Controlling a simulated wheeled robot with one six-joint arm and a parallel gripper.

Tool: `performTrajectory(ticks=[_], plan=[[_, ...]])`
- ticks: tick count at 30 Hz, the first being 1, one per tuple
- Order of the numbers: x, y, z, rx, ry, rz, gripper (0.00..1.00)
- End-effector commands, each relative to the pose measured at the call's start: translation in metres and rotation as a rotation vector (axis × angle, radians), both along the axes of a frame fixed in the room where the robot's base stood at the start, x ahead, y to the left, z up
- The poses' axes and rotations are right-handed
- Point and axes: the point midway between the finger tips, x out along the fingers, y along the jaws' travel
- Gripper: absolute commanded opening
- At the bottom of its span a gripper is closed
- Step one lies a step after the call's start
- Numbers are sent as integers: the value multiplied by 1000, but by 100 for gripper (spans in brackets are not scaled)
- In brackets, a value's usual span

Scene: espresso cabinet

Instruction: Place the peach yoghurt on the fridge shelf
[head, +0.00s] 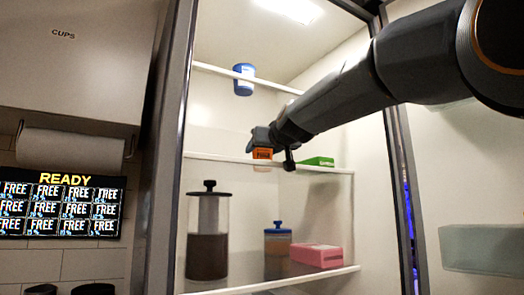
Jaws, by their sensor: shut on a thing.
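The peach yoghurt (262,154) is a small orange container with a pale lower part and small lettering. My gripper (270,150) is shut on it inside the open fridge. The yoghurt is at the height of the middle fridge shelf (222,158), near its front edge. I cannot tell whether it touches the shelf. My gripper hides part of its top and right side.
A blue tub (243,80) is on the upper shelf. Below stand a tall dark-filled jar (207,245), a blue-lidded jar (277,250) and a pink box (317,256). The middle shelf's left part looks clear.

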Motion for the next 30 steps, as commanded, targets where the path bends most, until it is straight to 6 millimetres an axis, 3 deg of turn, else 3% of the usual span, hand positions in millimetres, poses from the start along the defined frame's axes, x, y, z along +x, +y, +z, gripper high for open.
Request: performTrajectory(ticks=[1,4,17,30], plan=[[0,0,-2,0,0,0,57],[0,0,-1,0,0,0,72],[-2,-1,4,0,-1,0,72],[-75,-27,3,1,-2,0,72]])
